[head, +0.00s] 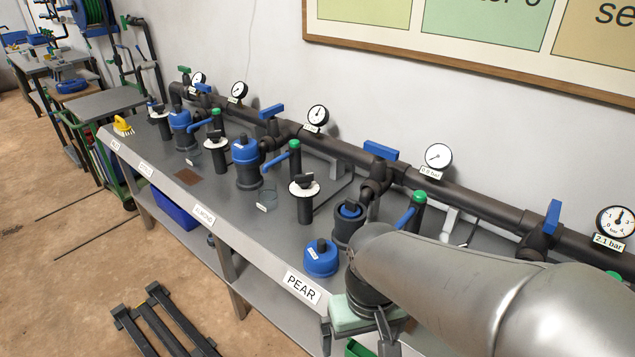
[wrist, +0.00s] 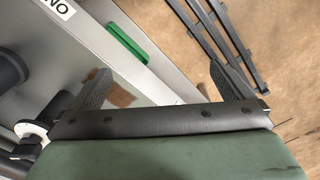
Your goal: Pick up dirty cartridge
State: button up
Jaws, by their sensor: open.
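No object is clearly identifiable as the dirty cartridge. At the PEAR station in the head view, an open dark housing (head: 347,226) has a blue ring with a dark centre in its mouth; I cannot tell whether that is the cartridge. A blue cap (head: 320,258) sits on the bench left of it. My gripper (head: 357,343) is at the bench's front edge, right of the PEAR label, partly covered by my arm. In the wrist view my gripper (wrist: 158,72) is open, with nothing between its fingers.
The grey bench (head: 235,240) carries a dark pipe (head: 335,150) with blue valves and gauges. A black post with a white disc (head: 304,188) stands left of the housing. A green bin edge (wrist: 126,43) shows below the bench edge. A black rack (head: 160,325) lies on the floor.

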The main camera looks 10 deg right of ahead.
jog(key=c, duration=1)
jog(key=shift+o, duration=0.2)
jog(key=shift+w, duration=0.1)
jog(key=w+d+r+m+p, duration=0.2)
jog(key=w+r, duration=0.3)
jog(key=w, duration=0.5)
jog(key=w+d+r+m+p, duration=0.25)
jog(key=w+r, duration=0.35)
jog(key=w, duration=0.4)
jog(key=m+p, duration=0.2)
jog(key=m, duration=0.4)
send_over(351, 200)
jog(key=f, duration=0.8)
jog(key=shift+d+f, duration=0.3)
jog(key=shift+f, duration=0.1)
jog(key=shift+s+a+f+p, duration=0.15)
jog(key=shift+f+p, duration=0.2)
jog(key=shift+f, duration=1)
jog(key=shift+w+a+f+p, duration=0.1)
jog(key=shift+f+p, duration=0.25)
jog(key=shift+f, duration=0.95)
